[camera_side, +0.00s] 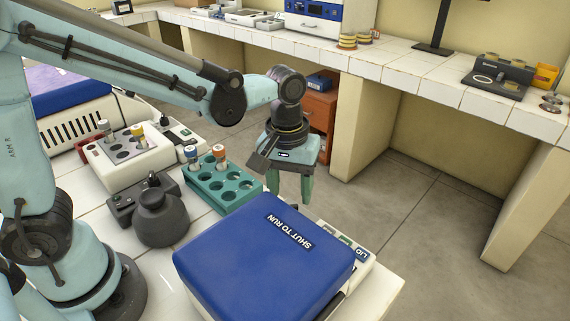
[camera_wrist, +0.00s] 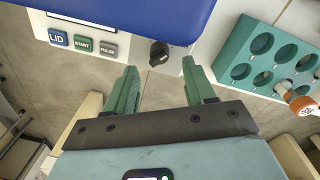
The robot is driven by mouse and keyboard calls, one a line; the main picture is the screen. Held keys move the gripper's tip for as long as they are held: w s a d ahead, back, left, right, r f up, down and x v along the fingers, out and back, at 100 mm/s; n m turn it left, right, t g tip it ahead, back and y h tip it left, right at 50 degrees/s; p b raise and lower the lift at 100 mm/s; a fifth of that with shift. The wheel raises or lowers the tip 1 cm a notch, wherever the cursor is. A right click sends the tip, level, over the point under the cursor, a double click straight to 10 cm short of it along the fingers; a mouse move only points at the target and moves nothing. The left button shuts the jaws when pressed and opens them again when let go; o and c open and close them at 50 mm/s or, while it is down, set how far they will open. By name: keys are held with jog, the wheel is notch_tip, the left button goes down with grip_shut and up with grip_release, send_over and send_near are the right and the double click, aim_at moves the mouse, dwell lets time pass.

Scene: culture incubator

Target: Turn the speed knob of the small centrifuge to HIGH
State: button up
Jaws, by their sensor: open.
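The small centrifuge (camera_side: 250,270) has a closed blue lid marked SHUT TO RUN, and its blue lid edge also shows in the wrist view (camera_wrist: 120,20). Its dark speed knob (camera_wrist: 159,53) is on the pale front panel, right of the LID, START and PULSE buttons. My gripper (camera_side: 292,198) points down just beyond the lid's far edge. In the wrist view my gripper's (camera_wrist: 160,66) green fingers are apart, with the knob showing between and just past their tips. They do not visibly touch it. The knob's setting and any HIGH mark are not readable.
A teal tube rack (camera_side: 225,192) with capped tubes stands close left of my gripper. Open floor (camera_side: 420,200) lies beyond the bench edge on the right.

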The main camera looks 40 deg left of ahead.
jog(key=shift+d+f, duration=0.1)
jog(key=shift+f, duration=2.2)
grip_shut()
jog(key=shift+m, duration=2.3)
grip_release()
notch_tip(320, 180, up, 12)
jog(key=shift+a, duration=0.3)
